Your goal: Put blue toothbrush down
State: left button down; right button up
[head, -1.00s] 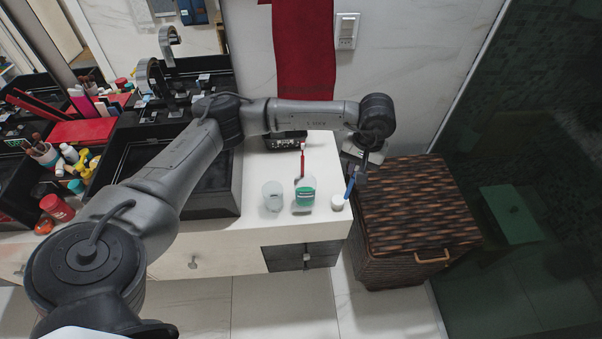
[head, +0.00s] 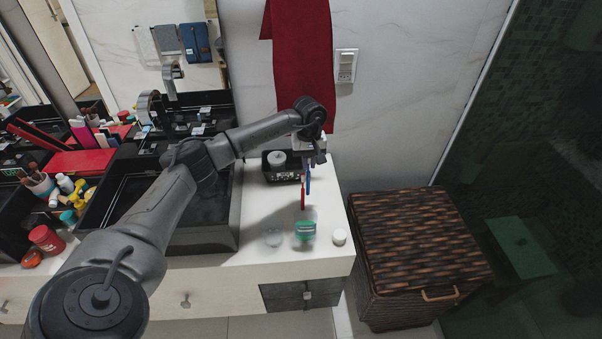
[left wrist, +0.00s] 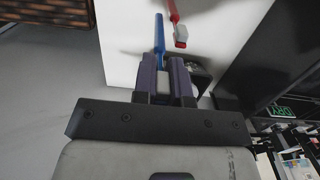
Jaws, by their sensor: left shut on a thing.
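My left gripper (head: 311,160) is shut on the blue toothbrush (head: 308,180) above the back of the white counter (head: 325,205). The toothbrush hangs down from the fingers. In the left wrist view the blue toothbrush (left wrist: 159,35) sticks out between the two fingers (left wrist: 165,80). A red toothbrush (head: 303,198) stands in a cup with a green band (head: 305,231), just in front of the blue one. The red brush head (left wrist: 181,36) also shows in the left wrist view, apart from the blue one. My right gripper is not in view.
A black tray (head: 282,174) is at the back by the wall. A black sink (head: 205,235) lies left, a wicker basket (head: 415,240) right. A red towel (head: 300,55) hangs behind.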

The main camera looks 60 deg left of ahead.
aim_at(308, 177)
pick_arm(q)
notch_tip(308, 177, down, 6)
jog(key=a, duration=0.3)
jog(key=shift+s+b, duration=0.35)
jog(key=shift+b, duration=0.1)
